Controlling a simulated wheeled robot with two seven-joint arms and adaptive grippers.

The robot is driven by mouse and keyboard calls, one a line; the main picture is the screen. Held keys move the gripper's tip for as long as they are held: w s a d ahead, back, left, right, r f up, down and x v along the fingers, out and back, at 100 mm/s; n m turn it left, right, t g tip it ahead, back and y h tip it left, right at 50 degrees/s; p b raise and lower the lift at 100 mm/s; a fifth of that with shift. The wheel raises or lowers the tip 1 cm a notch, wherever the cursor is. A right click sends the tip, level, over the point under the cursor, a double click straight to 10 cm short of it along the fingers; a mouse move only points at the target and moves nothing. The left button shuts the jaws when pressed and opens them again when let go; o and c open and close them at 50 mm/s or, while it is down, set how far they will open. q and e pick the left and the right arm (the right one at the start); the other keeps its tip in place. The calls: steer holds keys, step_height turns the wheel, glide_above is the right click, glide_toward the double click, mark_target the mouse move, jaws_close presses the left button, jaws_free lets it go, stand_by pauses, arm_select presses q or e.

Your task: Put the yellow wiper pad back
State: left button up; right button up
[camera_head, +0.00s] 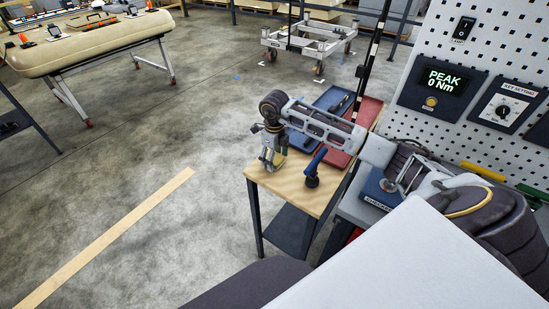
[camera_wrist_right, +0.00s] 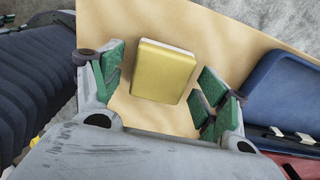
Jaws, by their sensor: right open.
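The yellow wiper pad (camera_wrist_right: 163,72) lies on the wooden top of a small table (camera_wrist_right: 228,30), with a pale layer along its far edge. My right gripper (camera_wrist_right: 158,92) is open above it, pointing down, with green-padded fingers on either side of the pad. A gap shows between the pad and each finger pair in the wrist view. In the head view my right gripper (camera_head: 272,158) is over the left end of the table top and mostly hides the pad. My left gripper is not in view.
A blue tray (camera_wrist_right: 275,88) and a red tray (camera_head: 367,112) are on the table behind. A blue-handled tool (camera_head: 315,165) stands right of the gripper. A pegboard with a PEAK display (camera_head: 440,87) rises at right. Open floor (camera_head: 150,150) lies left.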

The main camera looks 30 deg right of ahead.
mark_target(275, 158)
step_height(275, 158, up, 12)
steer(key=shift+b, duration=0.4)
steer(key=shift+f, duration=0.1)
stand_by(0.3)
steer(key=shift+s+f, duration=0.1)
stand_by(0.6)
